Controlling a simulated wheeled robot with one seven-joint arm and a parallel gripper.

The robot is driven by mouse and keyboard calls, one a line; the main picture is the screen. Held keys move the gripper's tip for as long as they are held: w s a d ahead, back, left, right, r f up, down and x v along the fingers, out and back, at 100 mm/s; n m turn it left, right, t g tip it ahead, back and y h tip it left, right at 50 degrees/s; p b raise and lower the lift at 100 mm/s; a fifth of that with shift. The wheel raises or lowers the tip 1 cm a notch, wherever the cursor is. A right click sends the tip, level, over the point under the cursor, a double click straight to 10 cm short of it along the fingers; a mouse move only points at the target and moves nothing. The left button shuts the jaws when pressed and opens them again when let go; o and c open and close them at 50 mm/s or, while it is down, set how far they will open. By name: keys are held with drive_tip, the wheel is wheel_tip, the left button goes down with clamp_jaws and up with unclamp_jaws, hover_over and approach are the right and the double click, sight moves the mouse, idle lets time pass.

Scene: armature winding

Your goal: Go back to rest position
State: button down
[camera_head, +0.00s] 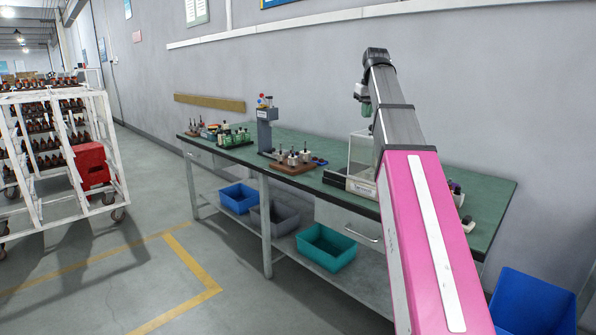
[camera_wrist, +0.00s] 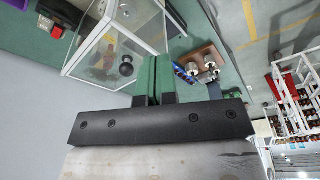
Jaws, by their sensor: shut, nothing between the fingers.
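My gripper (camera_wrist: 154,80) shows in the wrist view with its two green fingers together and nothing between them. It is above the green-topped workbench (camera_head: 490,205). My arm rises in front of the bench in the head view, and the gripper end (camera_head: 364,98) is small there, near the wall side. A clear-walled case (camera_head: 361,153) stands on the bench below the gripper; in the wrist view the case (camera_wrist: 92,45) is to the left of the fingers, with a black knob beside them.
A wooden board with metal parts (camera_head: 294,165) and a grey stand (camera_head: 265,130) are on the bench. Blue (camera_head: 239,197) and green (camera_head: 326,247) bins sit on the lower shelf. A white rack cart (camera_head: 110,150) is at the left. The floor between is clear.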

drive_tip(key=s+a+f+m+g, duration=0.1)
drive_tip(key=s+f, duration=0.2)
drive_tip(key=f, duration=1.4)
drive_tip(key=s+a+f+m, duration=0.1)
drive_tip(key=s+a+f, duration=0.15)
drive_tip(key=f, duration=1.45)
drive_tip(key=s+f, duration=0.9)
drive_tip(key=f, duration=0.3)
drive_tip(key=s+a+f+m+g, duration=0.1)
drive_tip(key=s+f, duration=0.8)
drive_tip(key=f, duration=0.3)
drive_tip(key=shift+s+a+f+h, duration=0.15)
drive_tip(key=shift+a+f+h, duration=0.05)
drive_tip(key=shift+a+h, duration=0.1)
